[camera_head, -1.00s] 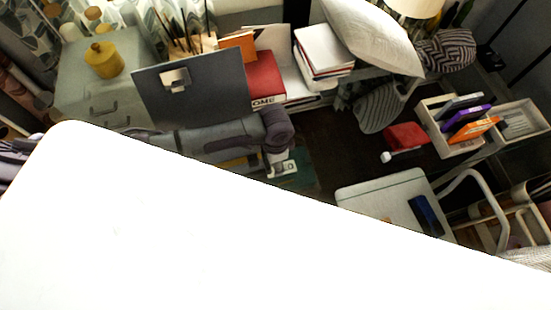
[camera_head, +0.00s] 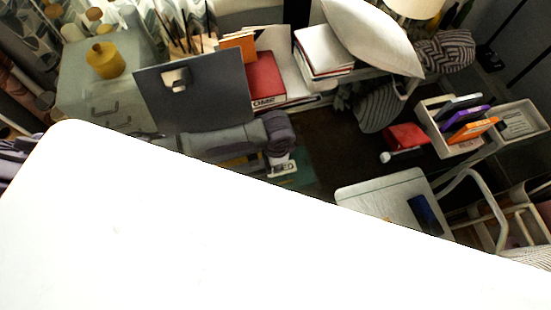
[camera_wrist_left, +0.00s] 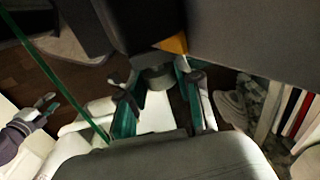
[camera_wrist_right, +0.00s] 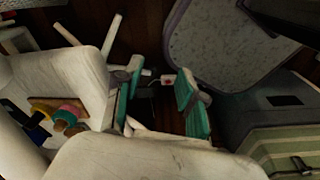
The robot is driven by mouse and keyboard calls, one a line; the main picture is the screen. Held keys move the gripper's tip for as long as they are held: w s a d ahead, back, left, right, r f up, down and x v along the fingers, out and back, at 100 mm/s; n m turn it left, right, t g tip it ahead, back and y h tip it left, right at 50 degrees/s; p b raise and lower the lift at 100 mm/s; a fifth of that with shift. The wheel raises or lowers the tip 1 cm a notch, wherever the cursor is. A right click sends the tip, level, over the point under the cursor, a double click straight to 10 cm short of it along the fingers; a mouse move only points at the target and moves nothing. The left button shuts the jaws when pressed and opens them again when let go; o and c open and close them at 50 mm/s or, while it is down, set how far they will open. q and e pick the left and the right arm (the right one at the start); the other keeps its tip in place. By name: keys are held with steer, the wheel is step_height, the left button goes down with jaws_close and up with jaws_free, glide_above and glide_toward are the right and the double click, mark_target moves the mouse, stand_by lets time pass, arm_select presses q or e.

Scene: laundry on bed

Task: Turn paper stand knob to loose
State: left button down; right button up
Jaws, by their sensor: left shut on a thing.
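In the left wrist view a dark grey rounded knob-like part (camera_wrist_left: 158,77) sits between the fingers of my left gripper (camera_wrist_left: 155,92), below a dark body. The gripper is closed around this part, which looks like the stand's knob; its markings and turn angle cannot be read. A broad grey panel (camera_wrist_left: 255,40) fills the upper right. In the head view a dark board (camera_head: 195,92) with a white square bracket stands behind my left arm, and the left fingers are mostly hidden. My right gripper (camera_wrist_right: 160,92) is open and empty over the floor in the right wrist view.
In the head view a red binder (camera_head: 265,78), a stack of books (camera_head: 322,50) and a yellow pot (camera_head: 104,60) surround the board. A tray of files (camera_head: 470,125) is at right. A large white surface blocks the lower head view.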

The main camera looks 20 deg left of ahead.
arm_select(q)
steer(key=shift+s+d+r+t+y+p, duration=0.2)
steer(key=shift+t+y+p, duration=0.2)
steer(key=shift+t+p, duration=0.2)
steer(key=shift+s+f+t+y+p, duration=0.1)
steer(key=shift+t+y+p, duration=0.45)
steer(key=shift+t, duration=0.15)
steer(key=shift+s+d+f+t+y, duration=0.1)
steer(key=shift+f+t+y, duration=0.2)
steer(key=shift+t, duration=0.4)
steer(key=shift+s+f+t+y, duration=0.1)
steer(key=shift+t+y, duration=0.55)
steer(key=shift+t, duration=0.05)
steer(key=shift+s+d+f+t+y+b, duration=0.1)
steer(key=shift+f+t+y+b, duration=0.2)
steer(key=shift+t+y+b, duration=0.65)
steer(key=t+y+b, duration=0.1)
steer(key=t+b, duration=0.2)
steer(key=shift+f+y+b, duration=0.15)
steer(key=shift+y+b, duration=0.1)
steer(key=shift+b, duration=0.1)
steer(key=shift+t+y+b, duration=0.5)
steer(key=shift+t+b, duration=0.05)
steer(key=shift+b, duration=0.4)
steer(key=shift+r, duration=0.2)
